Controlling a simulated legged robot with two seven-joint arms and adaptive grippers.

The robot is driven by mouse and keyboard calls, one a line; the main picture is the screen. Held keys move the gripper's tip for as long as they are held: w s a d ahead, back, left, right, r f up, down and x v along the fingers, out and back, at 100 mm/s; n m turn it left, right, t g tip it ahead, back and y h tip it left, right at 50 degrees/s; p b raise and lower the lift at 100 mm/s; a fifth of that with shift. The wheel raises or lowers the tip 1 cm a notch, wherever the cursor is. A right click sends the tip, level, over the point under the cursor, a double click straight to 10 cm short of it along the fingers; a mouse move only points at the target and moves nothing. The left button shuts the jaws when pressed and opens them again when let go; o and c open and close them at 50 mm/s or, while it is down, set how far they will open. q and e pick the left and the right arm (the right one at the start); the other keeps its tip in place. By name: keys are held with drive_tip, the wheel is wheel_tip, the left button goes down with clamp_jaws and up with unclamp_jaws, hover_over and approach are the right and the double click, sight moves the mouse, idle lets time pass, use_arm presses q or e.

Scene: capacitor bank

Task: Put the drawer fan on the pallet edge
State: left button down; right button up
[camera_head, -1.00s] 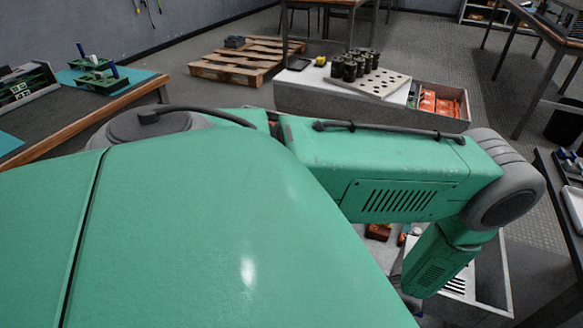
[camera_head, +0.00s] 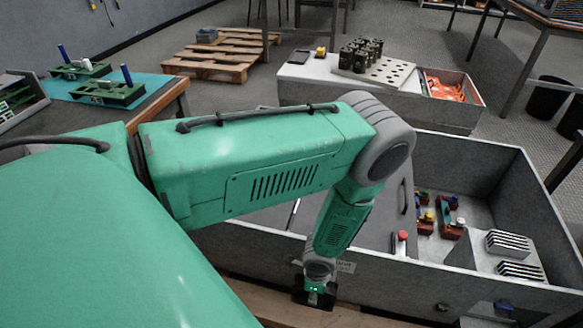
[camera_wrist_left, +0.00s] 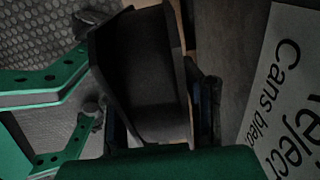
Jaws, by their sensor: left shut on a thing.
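My left gripper (camera_head: 315,290) hangs low in front of the grey drawer-like bin (camera_head: 400,275), its wrist pointing down. In the left wrist view its two dark fingers (camera_wrist_left: 162,118) are shut on a dark grey, box-like thing (camera_wrist_left: 143,70), which I take to be the drawer fan. In the head view the held thing is small and dark, and its shape is hard to make out. Pale wooden boards (camera_head: 262,303), perhaps a pallet edge, lie below the gripper. Another wooden pallet (camera_head: 222,62) lies on the floor at the back. My right gripper is not in view.
The bin holds red parts (camera_head: 449,220) and striped blocks (camera_head: 507,243). A white-topped bench with dark cylinders (camera_head: 360,55) stands behind. A workbench with green fixtures (camera_head: 108,92) is at left. A sign (camera_wrist_left: 285,95) lies right of the held thing.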

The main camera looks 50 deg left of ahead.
use_arm(q)
drive_tip(key=f+b, duration=0.1)
drive_tip(key=f, duration=0.1)
drive_tip(key=f+b, duration=0.1)
drive_tip(key=f, duration=0.2)
drive_tip(key=shift+s+a+f+b, duration=0.2)
drive_tip(key=shift+a+f+b, duration=0.1)
drive_tip(key=shift+a+b, duration=0.1)
drive_tip(key=shift+f, duration=0.6)
wheel_tip(320, 180, down, 4)
drive_tip(key=shift+a+r+b, duration=0.1)
drive_tip(key=shift+r+b, duration=0.1)
drive_tip(key=shift+b, duration=0.95)
drive_tip(key=shift+r, duration=0.2)
drive_tip(key=c, duration=1.1)
unclamp_jaws()
drive_tip(key=shift+f, duration=0.15)
drive_tip(key=shift+o, duration=0.2)
